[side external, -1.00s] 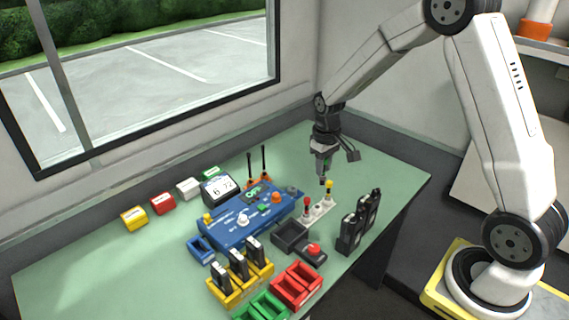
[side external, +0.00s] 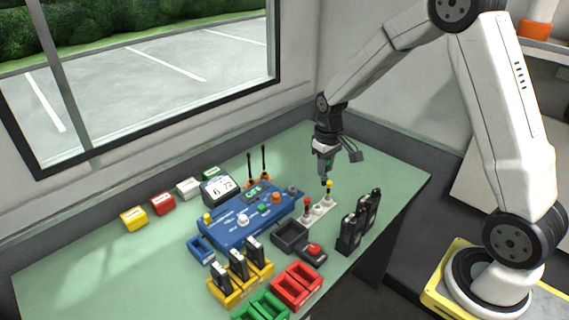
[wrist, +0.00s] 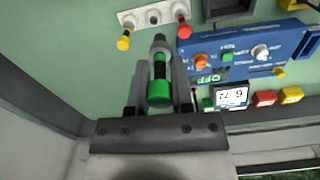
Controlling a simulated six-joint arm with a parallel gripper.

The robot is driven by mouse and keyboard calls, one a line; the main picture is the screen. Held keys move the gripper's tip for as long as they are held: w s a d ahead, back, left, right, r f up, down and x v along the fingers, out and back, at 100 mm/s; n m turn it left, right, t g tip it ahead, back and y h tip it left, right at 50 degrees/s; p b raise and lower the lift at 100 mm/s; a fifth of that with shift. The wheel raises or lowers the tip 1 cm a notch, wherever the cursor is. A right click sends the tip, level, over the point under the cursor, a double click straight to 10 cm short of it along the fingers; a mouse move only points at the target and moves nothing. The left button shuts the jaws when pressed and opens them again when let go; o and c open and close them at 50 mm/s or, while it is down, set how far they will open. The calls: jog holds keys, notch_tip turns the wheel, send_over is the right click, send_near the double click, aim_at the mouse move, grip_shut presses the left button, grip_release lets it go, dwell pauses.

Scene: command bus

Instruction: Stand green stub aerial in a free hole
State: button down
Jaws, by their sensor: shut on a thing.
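My gripper (wrist: 160,75) is shut on the green stub aerial (wrist: 159,92), which has a green end, a black band and a grey tip. The white holder strip (wrist: 151,16) carries a yellow aerial (wrist: 124,40) and a red aerial (wrist: 184,30) at its two ends, with free holes between them. In the side view my gripper (side external: 325,172) is raised just behind the yellow aerial (side external: 329,187), above the holder strip (side external: 317,211). The red aerial (side external: 307,203) stands at the left end. The held aerial is mostly hidden there by the fingers.
A blue console (side external: 250,222) stands left of the strip. A dark tray (side external: 289,236) and black radios (side external: 351,231) are in front. Red (side external: 296,286) and yellow (side external: 240,286) holders stand nearer the front edge.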

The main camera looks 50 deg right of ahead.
dwell(0.3)
notch_tip(320, 180, down, 7)
jog(key=w+d, duration=0.1)
jog(key=w, duration=0.1)
jog(key=shift+w+d+r, duration=0.2)
jog(key=shift+w+d, duration=0.2)
jog(key=shift+f, duration=0.1)
send_over(318, 210)
jog(key=shift+w+d+f, duration=0.15)
jog(key=shift+f, duration=0.55)
jog(key=shift+w+d+f, duration=0.1)
jog(key=shift+w+f, duration=0.05)
jog(key=shift+f, duration=0.55)
jog(key=shift+w+d+f, duration=0.15)
jog(key=shift+f, duration=0.55)
jog(key=shift+f, duration=1.3)
dwell(0.3)
jog(key=shift+c, duration=2.1)
grip_release()
jog(key=shift+o, duration=0.2)
jog(key=shift+o, duration=1.4)
